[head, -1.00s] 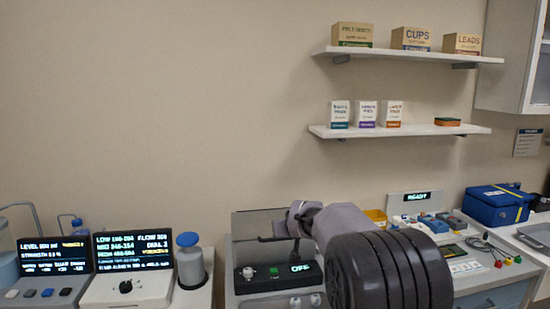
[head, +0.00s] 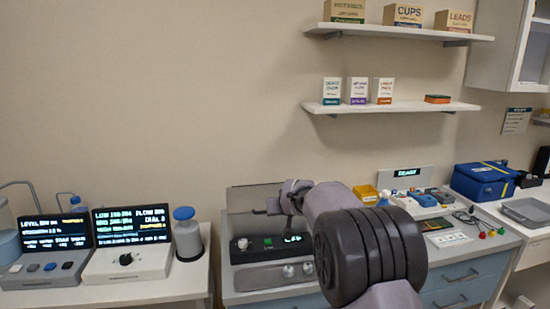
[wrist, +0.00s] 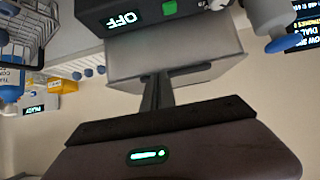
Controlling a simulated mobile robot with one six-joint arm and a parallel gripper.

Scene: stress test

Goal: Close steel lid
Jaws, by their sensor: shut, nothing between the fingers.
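The steel lid (head: 240,199) is a grey metal panel standing raised behind a black control box (head: 262,248) in the head view. In the wrist view, which is upside down, the lid (wrist: 180,55) is a pale plate just beyond my fingers, beside the box with its lit OFF display (wrist: 124,19). My gripper (head: 259,211) is in front of the lid in the head view, its fingers pointing left. In the wrist view my gripper (wrist: 158,80) is shut and empty, its fingertips overlapping the plate. I cannot tell whether they touch it. My arm hides the lid's right part.
A device with a lit screen (head: 133,226) and a blue-capped bottle (head: 187,235) stand to the left. To the right are a yellow bin (head: 365,194), cables and a blue bag (head: 486,181). Shelves (head: 390,107) hang above. A wire basket (wrist: 35,35) shows in the wrist view.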

